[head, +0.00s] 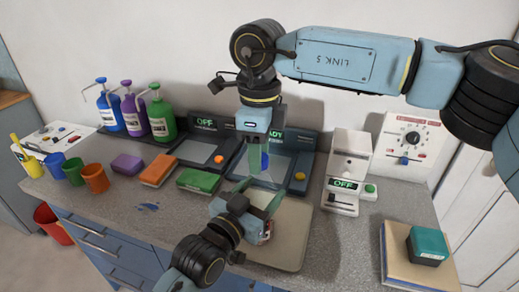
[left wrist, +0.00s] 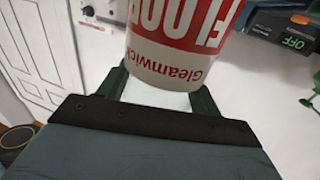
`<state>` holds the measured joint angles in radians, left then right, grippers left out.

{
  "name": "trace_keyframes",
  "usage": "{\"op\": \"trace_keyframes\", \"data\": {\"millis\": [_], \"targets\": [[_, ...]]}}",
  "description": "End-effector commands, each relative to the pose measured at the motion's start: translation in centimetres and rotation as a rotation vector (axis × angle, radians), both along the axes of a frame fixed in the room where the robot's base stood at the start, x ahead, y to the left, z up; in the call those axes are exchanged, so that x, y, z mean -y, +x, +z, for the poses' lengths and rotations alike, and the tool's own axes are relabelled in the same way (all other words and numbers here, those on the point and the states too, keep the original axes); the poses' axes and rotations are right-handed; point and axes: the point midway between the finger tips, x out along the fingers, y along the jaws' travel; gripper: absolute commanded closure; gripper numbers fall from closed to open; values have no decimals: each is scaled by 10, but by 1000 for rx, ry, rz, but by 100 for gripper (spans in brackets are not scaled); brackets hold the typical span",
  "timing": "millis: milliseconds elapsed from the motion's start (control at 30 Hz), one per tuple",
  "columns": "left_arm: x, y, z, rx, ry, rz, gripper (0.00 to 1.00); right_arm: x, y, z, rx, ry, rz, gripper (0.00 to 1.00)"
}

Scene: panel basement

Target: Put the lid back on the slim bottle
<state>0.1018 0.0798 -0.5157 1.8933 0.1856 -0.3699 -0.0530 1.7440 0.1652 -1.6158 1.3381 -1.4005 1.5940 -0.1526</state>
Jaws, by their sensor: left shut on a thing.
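My left gripper (head: 268,208) is shut on a white bottle with red lettering (left wrist: 180,45), taken to be the slim bottle. The left wrist view shows its printed side between the fingers. In the head view only a small white and red part of it (head: 266,232) shows beside my gripper; its mouth is hidden. My right gripper (head: 264,170) points down just above and behind the left one. A small blue thing (head: 264,160) shows between its fingers. It may be the lid, but I cannot tell whether the fingers grip it.
A light board (head: 290,250) lies on the counter below my grippers. Pump bottles (head: 160,118), cups (head: 95,178) and coloured blocks (head: 158,170) stand left. Two scale-like devices (head: 195,152) stand behind. A white machine (head: 346,170) and a teal box (head: 427,244) are right.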

Motion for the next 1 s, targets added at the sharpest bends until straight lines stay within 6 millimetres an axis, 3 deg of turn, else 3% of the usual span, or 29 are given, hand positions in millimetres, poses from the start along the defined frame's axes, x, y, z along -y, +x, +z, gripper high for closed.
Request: {"op": "trace_keyframes", "data": {"millis": [433,800,1000], "targets": [[0,0,0,-1,1,0,99,0,0,9,2,0,1,44],[0,0,0,-1,1,0,99,-1,0,82,3,1,1,44],[0,0,0,-1,1,0,99,0,0,111,2,0,1,44]]}}
